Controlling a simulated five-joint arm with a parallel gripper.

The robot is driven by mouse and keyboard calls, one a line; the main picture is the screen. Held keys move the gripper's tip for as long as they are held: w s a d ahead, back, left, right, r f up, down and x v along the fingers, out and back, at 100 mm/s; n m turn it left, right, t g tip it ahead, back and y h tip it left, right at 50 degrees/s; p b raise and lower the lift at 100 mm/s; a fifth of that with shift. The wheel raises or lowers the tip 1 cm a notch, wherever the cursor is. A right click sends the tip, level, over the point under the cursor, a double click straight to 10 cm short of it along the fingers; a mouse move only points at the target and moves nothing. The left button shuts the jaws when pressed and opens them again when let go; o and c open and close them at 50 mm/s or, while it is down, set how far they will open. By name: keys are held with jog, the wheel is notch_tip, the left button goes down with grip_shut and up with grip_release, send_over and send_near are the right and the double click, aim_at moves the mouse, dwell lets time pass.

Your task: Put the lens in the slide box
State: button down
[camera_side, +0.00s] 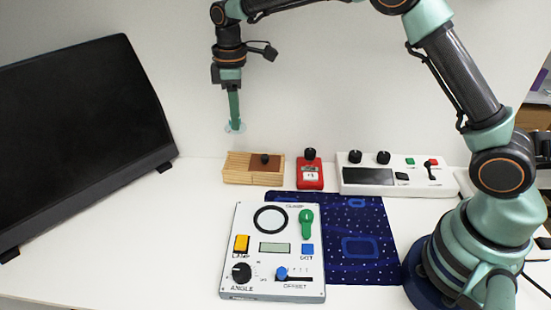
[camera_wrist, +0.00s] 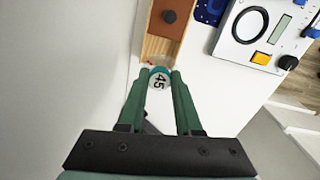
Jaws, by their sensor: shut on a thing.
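The lens (camera_side: 235,128) is a small clear disc. In the wrist view the lens (camera_wrist: 160,80) shows a white face marked 45 with a teal edge. My gripper (camera_side: 234,119) is shut on it and holds it in the air, above and a little left of the slide box in the side view. The slide box (camera_side: 236,179) is pale wood with a brown lid and a black knob. The lid covers its right part and the left part is open. In the wrist view the slide box (camera_wrist: 149,49) lies just beyond my fingertips (camera_wrist: 160,74).
A red device (camera_side: 310,175) with a black knob stands right of the box, then a white control unit (camera_side: 395,173). In front are a grey panel (camera_side: 262,225) with a ring and switches, and a blue mat (camera_side: 375,220). A black screen (camera_side: 80,125) stands at left.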

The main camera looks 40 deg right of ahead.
notch_tip(320, 180, down, 14)
jog(key=shift+r, duration=0.15)
dwell(0.3)
jog(key=c, duration=0.9)
grip_release()
